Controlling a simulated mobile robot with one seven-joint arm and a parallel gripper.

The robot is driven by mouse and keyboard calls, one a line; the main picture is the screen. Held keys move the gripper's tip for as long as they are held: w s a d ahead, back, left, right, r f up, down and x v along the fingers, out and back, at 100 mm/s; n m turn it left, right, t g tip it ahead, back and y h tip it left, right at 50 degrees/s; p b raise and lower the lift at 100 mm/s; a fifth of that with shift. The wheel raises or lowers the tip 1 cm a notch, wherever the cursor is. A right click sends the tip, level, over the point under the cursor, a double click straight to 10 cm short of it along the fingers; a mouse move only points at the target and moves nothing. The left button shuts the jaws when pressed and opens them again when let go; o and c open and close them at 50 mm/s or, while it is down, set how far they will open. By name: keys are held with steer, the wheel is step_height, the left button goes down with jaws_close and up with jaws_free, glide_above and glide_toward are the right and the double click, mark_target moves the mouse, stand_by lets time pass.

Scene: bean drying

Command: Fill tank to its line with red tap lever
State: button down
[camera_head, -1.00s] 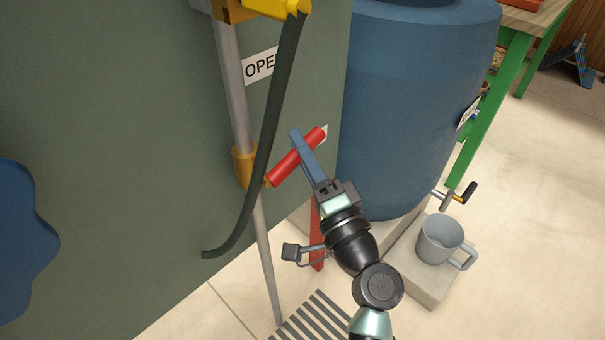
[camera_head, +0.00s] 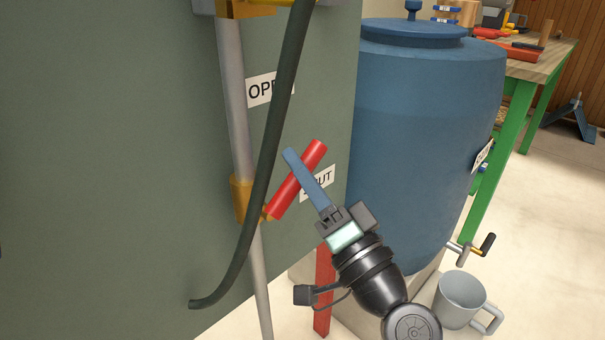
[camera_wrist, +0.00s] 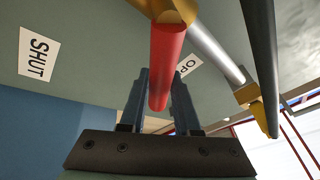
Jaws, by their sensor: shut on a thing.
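The red tap lever (camera_head: 306,165) slants up and right from a brass valve (camera_head: 241,199) on a grey pipe (camera_head: 234,110). My gripper (camera_head: 294,160) is shut on the lever, and only one blue-grey finger shows clearly there. In the wrist view the red lever (camera_wrist: 166,65) lies between both fingers (camera_wrist: 159,92). The lever lies between the OPEN label (camera_head: 261,91) and the partly covered SHUT label (camera_head: 319,183), nearer SHUT. A large blue lidded barrel (camera_head: 420,130) stands to the right; I cannot tell whether it is the tank. No fill line or water level shows.
A dark green hose (camera_head: 270,150) hangs in front of the pipe, left of my gripper. A grey mug (camera_head: 461,299) stands below the barrel's small tap (camera_head: 470,249). A green-legged workbench (camera_head: 510,130) with tools is behind. Floor at the right is clear.

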steer(key=c, duration=0.6)
jaws_free()
steer(key=v, duration=1.3)
steer(key=shift+p, duration=0.3)
